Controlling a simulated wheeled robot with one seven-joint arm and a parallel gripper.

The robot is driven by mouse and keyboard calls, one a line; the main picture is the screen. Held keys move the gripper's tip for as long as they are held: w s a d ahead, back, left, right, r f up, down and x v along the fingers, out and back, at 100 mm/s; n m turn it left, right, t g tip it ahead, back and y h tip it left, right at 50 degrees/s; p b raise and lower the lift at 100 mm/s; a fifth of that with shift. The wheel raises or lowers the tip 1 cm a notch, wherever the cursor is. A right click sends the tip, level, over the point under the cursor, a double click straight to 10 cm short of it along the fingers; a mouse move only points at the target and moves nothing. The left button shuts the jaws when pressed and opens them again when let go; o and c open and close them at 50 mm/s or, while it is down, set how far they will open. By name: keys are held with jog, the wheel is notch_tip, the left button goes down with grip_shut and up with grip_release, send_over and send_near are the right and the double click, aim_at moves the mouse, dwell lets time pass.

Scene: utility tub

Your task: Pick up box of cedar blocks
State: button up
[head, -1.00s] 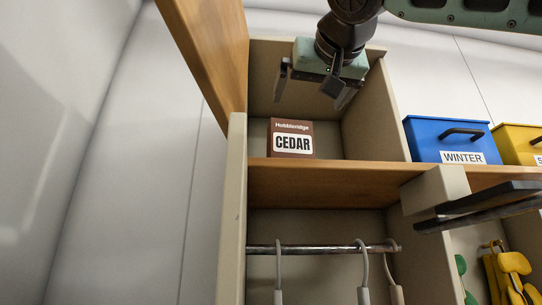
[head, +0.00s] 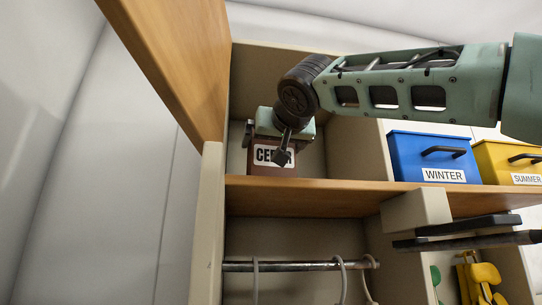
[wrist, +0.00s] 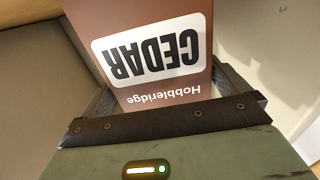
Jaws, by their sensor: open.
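The box of cedar blocks (head: 260,168) is brown with a white CEDAR label, and stands on the upper left shelf of the cabinet. My gripper (head: 266,152) is in front of it and hides part of its top and label. In the wrist view the box (wrist: 195,15) appears upside down and close, with its Hobbleridge end near my gripper (wrist: 165,105). The fingers show on either side of the box, open. I cannot tell whether either finger touches it.
A blue WINTER bin (head: 425,160) and a yellow SUMMER bin (head: 500,165) stand on the shelf to the right. An open wooden door (head: 170,50) is at the left. A hanging rail (head: 300,266) with hangers is below the shelf (head: 310,199).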

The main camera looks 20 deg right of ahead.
aim_at(269, 148)
jog(key=w+p, duration=0.1)
jog(key=w, duration=0.2)
jog(key=shift+w+d, duration=0.1)
jog(key=shift+w, duration=0.15)
jog(key=c, duration=0.9)
jog(key=shift+o, duration=0.2)
